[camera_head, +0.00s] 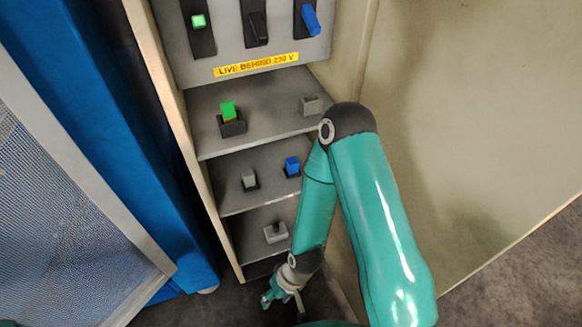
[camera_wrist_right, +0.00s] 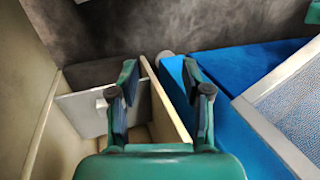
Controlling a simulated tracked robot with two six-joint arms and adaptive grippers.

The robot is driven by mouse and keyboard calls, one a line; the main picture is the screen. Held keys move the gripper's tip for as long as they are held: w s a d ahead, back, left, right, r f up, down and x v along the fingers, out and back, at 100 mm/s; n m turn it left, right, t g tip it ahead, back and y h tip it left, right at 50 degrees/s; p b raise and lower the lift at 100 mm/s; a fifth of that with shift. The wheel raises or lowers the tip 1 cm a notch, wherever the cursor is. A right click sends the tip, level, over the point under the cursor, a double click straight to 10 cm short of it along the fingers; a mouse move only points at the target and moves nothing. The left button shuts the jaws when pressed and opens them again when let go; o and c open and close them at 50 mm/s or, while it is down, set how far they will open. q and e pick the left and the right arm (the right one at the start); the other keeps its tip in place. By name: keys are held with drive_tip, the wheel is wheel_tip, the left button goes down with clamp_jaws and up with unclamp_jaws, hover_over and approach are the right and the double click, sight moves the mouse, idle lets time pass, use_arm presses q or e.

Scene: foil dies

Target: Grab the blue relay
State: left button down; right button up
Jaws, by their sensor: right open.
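The blue relay (camera_head: 292,166) sits upright in a dark socket on the middle shelf of the cabinet, toward its right side in the head view. My right arm passes just to the right of it. My right gripper (camera_head: 284,298) hangs low in front of the cabinet, below the lowest shelf and well apart from the relay. In the right wrist view my right gripper (camera_wrist_right: 160,95) has its two fingers spread with nothing between them. The relay cannot be made out in the wrist view. My left gripper is not seen.
A green block (camera_head: 228,111) and a grey block (camera_head: 311,105) are on the upper shelf. A grey block (camera_head: 249,178) stands left of the blue relay. Another grey piece (camera_head: 275,232) is on the lower shelf. A yellow label (camera_head: 256,65) marks the panel above. Cabinet walls flank the shelves.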

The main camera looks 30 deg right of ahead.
drive_tip(key=shift+o, duration=0.9)
drive_tip(key=w+d+r+t+h+p, duration=0.2)
drive_tip(key=w+d+r, duration=0.3)
drive_tip(key=w+d, duration=0.5)
drive_tip(key=w+t, duration=0.1)
drive_tip(key=w, duration=0.2)
drive_tip(key=shift+w+h+p, duration=0.15)
drive_tip(key=shift+h+p, duration=0.15)
drive_tip(key=t+h+p, duration=0.2)
drive_tip(key=t+h, duration=0.1)
approach(293, 162)
wheel_tip(293, 162, down, 5)
drive_tip(key=w, duration=0.2)
drive_tip(key=shift+w+d+f+m, duration=0.3)
drive_tip(key=shift+w+d, duration=0.25)
drive_tip(key=shift+w, duration=0.25)
drive_tip(key=b+x, duration=0.1)
drive_tip(key=x, duration=0.4)
drive_tip(key=shift+a+f, duration=0.1)
drive_tip(key=shift+f, duration=0.05)
clamp_jaws()
